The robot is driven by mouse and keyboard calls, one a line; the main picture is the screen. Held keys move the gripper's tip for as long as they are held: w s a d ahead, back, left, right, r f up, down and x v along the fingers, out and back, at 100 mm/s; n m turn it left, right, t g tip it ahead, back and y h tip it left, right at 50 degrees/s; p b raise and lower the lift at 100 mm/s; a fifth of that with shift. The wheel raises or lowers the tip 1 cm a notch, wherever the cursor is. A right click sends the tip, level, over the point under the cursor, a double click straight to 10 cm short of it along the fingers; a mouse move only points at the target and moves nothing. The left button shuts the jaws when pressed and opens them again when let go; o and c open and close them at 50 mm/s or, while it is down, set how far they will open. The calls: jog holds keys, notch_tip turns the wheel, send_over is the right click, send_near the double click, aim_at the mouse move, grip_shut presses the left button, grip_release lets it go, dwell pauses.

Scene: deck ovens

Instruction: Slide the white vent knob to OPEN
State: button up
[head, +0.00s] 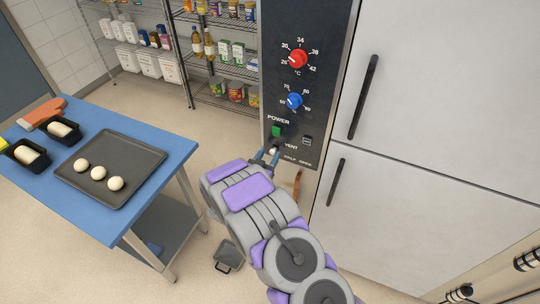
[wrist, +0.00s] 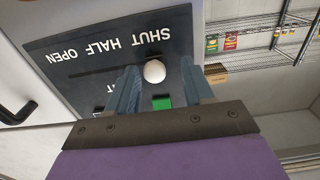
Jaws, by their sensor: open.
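The white vent knob (wrist: 154,71) is a round ball at the SHUT end of a dark slot in the wrist view, where the labels SHUT, HALF and OPEN appear upside down. OPEN is at the far left of that view. My gripper (wrist: 160,82) is open, with one blue-grey finger on each side of the knob; I cannot tell whether either touches it. In the head view my gripper (head: 267,155) is at the bottom of the dark control panel (head: 318,70), partly covering the vent labels. The white knob (head: 273,150) shows small between the fingers.
A green POWER button (head: 277,131), a blue dial (head: 295,101) and a red dial (head: 298,59) sit above the vent slot. White doors with dark handles (head: 336,182) are to the right. A blue table (head: 190,150) with a dough tray (head: 75,192) stands left.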

jog(key=shift+w+d, duration=0.25)
jog(key=shift+d, duration=0.15)
jog(key=shift+d+r, duration=0.1)
jog(key=shift+d, duration=0.3)
jog(key=shift+c, duration=1.2)
jog(key=shift+a, duration=0.55)
jog(key=c, duration=0.6)
grip_shut()
jog(key=shift+d, duration=0.15)
